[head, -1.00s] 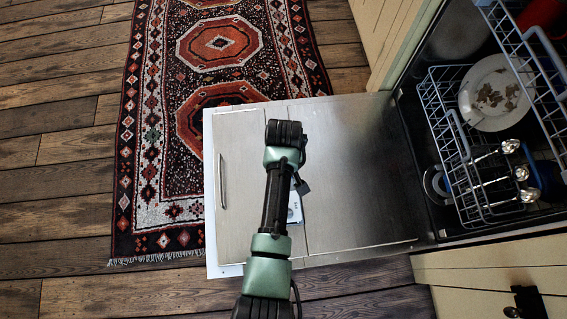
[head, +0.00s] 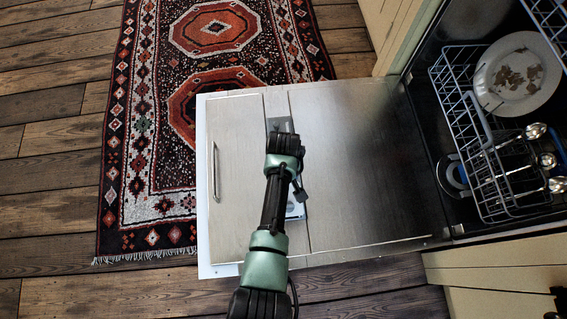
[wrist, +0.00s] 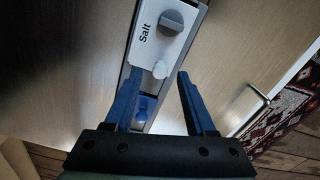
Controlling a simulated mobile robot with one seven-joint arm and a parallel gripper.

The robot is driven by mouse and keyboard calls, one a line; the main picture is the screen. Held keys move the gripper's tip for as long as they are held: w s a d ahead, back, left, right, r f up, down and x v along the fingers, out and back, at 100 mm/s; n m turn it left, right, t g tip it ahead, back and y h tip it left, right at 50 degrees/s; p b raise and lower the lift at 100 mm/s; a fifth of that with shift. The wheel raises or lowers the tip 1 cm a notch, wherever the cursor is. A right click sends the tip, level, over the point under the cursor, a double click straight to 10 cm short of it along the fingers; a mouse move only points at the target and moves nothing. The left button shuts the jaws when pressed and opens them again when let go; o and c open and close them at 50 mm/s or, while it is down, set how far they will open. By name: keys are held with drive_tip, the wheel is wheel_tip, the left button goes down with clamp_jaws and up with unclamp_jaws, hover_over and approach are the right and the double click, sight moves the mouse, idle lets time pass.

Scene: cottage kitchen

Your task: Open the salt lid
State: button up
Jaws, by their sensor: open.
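The white salt dispenser panel (wrist: 152,48) is set in the inner face of the open dishwasher door. In the wrist view it bears the word "Salt", a grey round knob (wrist: 171,22) and a small white button below. I cannot tell whether its lid is open. My gripper (wrist: 160,82) is open and empty, with blue fingers pointing at the panel's lower end. The fingers appear apart from the knob, which is above and beyond their tips. In the head view my arm hides most of the panel, and a white part (head: 296,208) shows beside it.
The dishwasher door (head: 360,170) lies folded down, with a handle (head: 215,172) near its left edge. A blue peg (wrist: 140,113) shows below the panel. The rack (head: 490,150) holds a plate (head: 517,78) and several spoons at the right. A patterned rug (head: 150,130) lies at left.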

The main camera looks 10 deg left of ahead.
drive_tip(key=shift+f, duration=0.2)
clamp_jaws()
drive_tip(key=shift+d, duration=0.1)
idle(0.4)
drive_tip(key=shift+w+d+r+g+y, duration=0.2)
drive_tip(key=shift+d+r+g+y, duration=0.3)
drive_tip(key=shift+y, duration=0.6)
drive_tip(key=y, duration=0.1)
drive_tip(key=d+y+b, duration=0.1)
drive_tip(key=shift+w+d+y, duration=0.25)
drive_tip(key=shift+w+y, duration=0.05)
drive_tip(key=d+g+y+b, duration=0.1)
drive_tip(key=y+b, duration=0.1)
drive_tip(key=b, duration=0.2)
drive_tip(key=d+g+y+b, duration=0.1)
drive_tip(key=y+b, duration=0.1)
drive_tip(key=b, duration=0.3)
drive_tip(key=shift+w+d+f+y, duration=0.1)
drive_tip(key=shift+w+d+y, duration=0.2)
drive_tip(key=shift+w, duration=0.1)
drive_tip(key=d+y+b, duration=0.1)
drive_tip(key=y+b, duration=0.1)
drive_tip(key=b, duration=0.3)
drive_tip(key=shift+w+d+g, duration=0.1)
drive_tip(key=shift+w+g, duration=0.05)
drive_tip(key=shift+g, duration=0.25)
drive_tip(key=shift+r+b, duration=0.2)
drive_tip(key=shift+b, duration=0.1)
